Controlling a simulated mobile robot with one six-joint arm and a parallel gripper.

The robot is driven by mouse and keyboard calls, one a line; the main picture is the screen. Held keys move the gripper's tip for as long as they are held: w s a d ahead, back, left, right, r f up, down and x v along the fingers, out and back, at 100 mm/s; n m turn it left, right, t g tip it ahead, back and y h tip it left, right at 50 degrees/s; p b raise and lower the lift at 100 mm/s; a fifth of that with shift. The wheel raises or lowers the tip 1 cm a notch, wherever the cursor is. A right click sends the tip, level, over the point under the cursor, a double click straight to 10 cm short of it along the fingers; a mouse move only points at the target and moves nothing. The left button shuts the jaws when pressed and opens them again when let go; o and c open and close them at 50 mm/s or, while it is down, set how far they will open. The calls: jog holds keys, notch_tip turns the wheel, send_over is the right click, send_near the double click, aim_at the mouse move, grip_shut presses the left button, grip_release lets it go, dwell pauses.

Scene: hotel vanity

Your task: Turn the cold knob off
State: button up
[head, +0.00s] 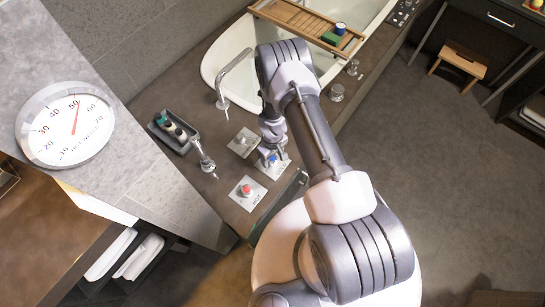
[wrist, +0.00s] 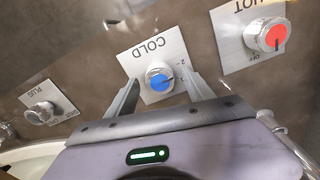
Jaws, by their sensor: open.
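The cold knob is a silver dial with a blue cap (wrist: 159,80) on a white plate marked COLD (wrist: 148,50). Its dark pointer mark faces right in the wrist view, toward the side where a small number is printed. My gripper (wrist: 163,77) is open, with one finger on each side of the cold knob; I cannot tell whether they touch it. In the head view the blue cap (head: 272,158) shows just below my gripper (head: 267,154), whose fingers are hard to make out there.
The red-capped hot knob (wrist: 268,37) is beside the cold plate, its pointer toward OFF. The plug knob (wrist: 41,112) is on the other side. A tall spout (head: 234,71) and a shorter tap (head: 205,160) stand nearby. The round gauge (head: 65,124) reads about 50.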

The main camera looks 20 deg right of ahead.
grip_shut()
jog(key=shift+m, duration=0.4)
jog(key=m+b, duration=0.2)
jog(key=m, duration=0.1)
jog(key=shift+f+m, duration=0.1)
jog(key=shift+m, duration=0.3)
jog(key=m+b, duration=0.2)
jog(key=m, duration=0.2)
jog(key=m+b, duration=0.2)
jog(key=m, duration=0.3)
jog(key=shift+m+b, duration=0.85)
jog(key=shift+m, duration=1.25)
